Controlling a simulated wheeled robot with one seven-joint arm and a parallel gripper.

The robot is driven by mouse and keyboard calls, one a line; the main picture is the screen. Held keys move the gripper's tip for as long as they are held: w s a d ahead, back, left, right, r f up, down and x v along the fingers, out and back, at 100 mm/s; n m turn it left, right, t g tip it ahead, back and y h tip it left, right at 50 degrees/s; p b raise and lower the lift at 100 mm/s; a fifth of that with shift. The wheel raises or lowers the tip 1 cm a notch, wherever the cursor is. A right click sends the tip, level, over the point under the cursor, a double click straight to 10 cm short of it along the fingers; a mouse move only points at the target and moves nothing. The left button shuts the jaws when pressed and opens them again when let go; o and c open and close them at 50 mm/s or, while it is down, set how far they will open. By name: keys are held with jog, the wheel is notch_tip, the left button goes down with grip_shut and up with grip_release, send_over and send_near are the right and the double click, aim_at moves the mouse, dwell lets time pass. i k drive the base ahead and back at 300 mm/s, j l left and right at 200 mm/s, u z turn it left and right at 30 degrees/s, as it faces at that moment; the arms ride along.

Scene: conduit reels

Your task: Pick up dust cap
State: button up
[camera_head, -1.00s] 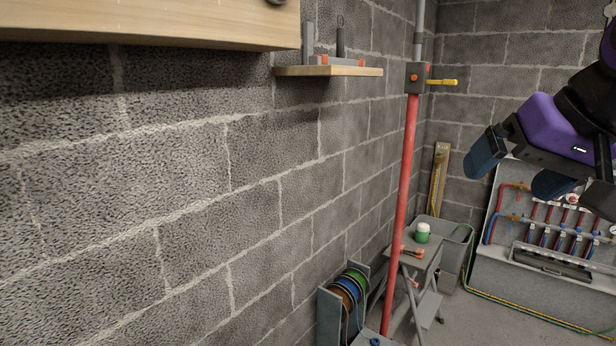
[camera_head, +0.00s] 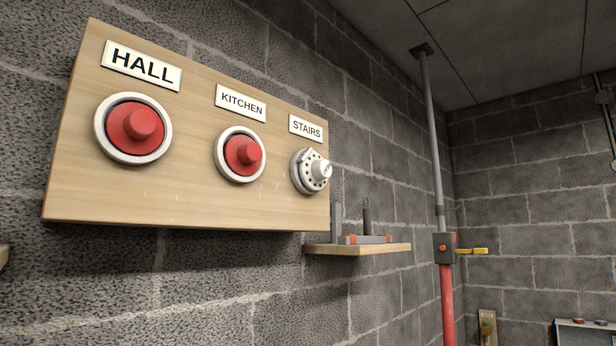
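A red round cap (camera_head: 138,126), which looks like a dust cap, sits in a white ring under the HALL label on the wooden board. A second, similar red cap (camera_head: 243,155) sits in a white ring under the KITCHEN label. Under the STAIRS label, a white round fitting (camera_head: 311,171) with dark holes shows no red cap. I cannot tell which red cap the task means. My gripper is not in view.
The wooden board (camera_head: 190,210) is fixed to the grey block wall. To its right, a small wooden shelf (camera_head: 360,249) holds a grey and orange rack. A red and grey vertical pipe (camera_head: 446,300) with a yellow lever (camera_head: 471,251) stands farther right.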

aim_at(133, 129)
jog(key=u, duration=1.05)
